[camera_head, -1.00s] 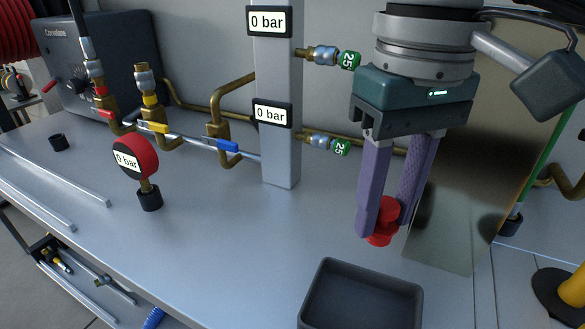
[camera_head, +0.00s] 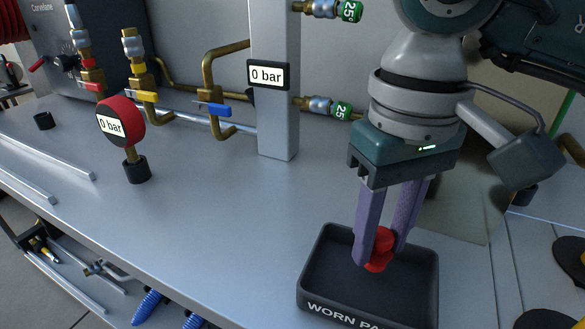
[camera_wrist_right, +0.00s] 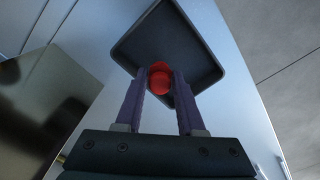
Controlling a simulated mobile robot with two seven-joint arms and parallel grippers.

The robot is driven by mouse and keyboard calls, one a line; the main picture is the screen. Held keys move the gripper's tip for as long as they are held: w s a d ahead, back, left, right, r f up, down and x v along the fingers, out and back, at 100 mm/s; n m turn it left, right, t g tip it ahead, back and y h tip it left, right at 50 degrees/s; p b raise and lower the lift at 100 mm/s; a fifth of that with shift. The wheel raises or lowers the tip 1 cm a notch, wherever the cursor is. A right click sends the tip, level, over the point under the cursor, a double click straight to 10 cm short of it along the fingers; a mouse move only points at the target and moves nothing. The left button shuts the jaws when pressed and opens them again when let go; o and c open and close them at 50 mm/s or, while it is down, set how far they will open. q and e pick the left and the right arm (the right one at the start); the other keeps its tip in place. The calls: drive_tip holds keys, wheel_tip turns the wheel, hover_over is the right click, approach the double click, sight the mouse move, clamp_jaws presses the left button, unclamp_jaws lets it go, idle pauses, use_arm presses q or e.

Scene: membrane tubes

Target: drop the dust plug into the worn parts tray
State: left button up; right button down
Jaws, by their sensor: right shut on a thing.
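The red dust plug (camera_head: 381,250) is held between the two purple fingers of my right gripper (camera_head: 377,258). The gripper points down over the dark worn parts tray (camera_head: 330,292), whose front wall is lettered "WORN PA", the rest cut off by the frame edge. In the right wrist view the plug (camera_wrist_right: 160,82) sits between the fingertips (camera_wrist_right: 160,85), with the tray (camera_wrist_right: 197,45) behind it. The plug's exact height above the tray floor is hard to tell. My left gripper is not in view.
A red gauge (camera_head: 121,123) on a black foot stands at left on the grey bench (camera_head: 215,205). A grey column (camera_head: 274,110) with a "0 bar" display stands behind. Brass pipes with a blue-handled valve (camera_head: 214,109) run along the back. Bench left of the tray is clear.

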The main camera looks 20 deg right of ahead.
drive_tip(key=shift+c, duration=2.2)
unclamp_jaws()
drive_tip(key=shift+r, duration=0.15)
wheel_tip(320, 180, up, 10)
drive_tip(key=shift+f, duration=0.15)
